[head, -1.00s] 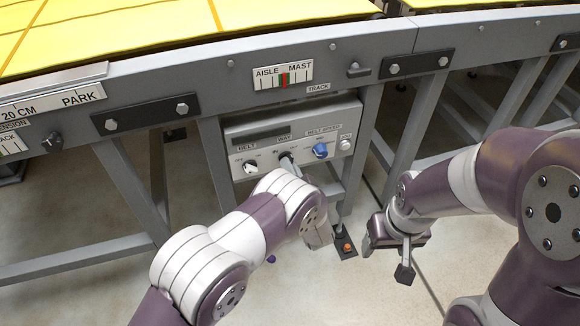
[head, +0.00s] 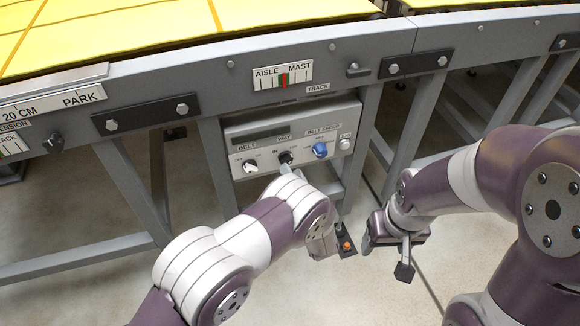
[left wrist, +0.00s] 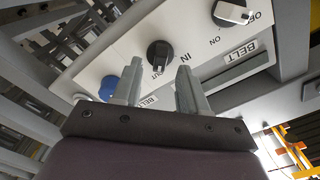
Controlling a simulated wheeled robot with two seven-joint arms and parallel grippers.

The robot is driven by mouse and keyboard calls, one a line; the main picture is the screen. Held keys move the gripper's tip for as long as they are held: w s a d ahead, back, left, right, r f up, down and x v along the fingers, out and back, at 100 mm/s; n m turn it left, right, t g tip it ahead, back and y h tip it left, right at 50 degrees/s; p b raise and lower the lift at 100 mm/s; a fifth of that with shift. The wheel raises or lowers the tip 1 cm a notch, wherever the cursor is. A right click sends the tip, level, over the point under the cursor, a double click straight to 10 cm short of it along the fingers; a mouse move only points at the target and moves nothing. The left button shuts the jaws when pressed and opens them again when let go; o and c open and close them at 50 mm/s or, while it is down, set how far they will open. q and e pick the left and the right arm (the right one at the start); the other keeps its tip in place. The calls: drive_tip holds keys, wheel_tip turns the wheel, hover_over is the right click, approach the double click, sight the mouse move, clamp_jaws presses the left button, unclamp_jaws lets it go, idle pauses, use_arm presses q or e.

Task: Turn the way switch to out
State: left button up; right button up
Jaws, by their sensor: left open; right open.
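The way switch (head: 285,157) is a black round knob on the grey control panel, under the WAY label, with small IN and OUT marks beside it. It also shows in the left wrist view (left wrist: 160,54), where the panel appears upside down. I cannot tell for certain which mark it points to. My left gripper (head: 287,171) is open just in front of the knob. In the left wrist view its two fingers (left wrist: 158,82) are apart, with the knob beyond the gap between their tips and nothing held. My right gripper (head: 391,238) is open and empty, away to the right.
The belt switch (head: 250,166) is left of the way switch, and the blue belt speed knob (head: 320,150) is close on its right. The grey panel (head: 235,133) hangs under the frame beam. An orange button (head: 347,245) on a dark plate stands lower right.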

use_arm(q)
drive_tip(key=p+v, duration=0.1)
drive_tip(key=v, duration=0.9)
drive_tip(key=shift+w+r, duration=0.1)
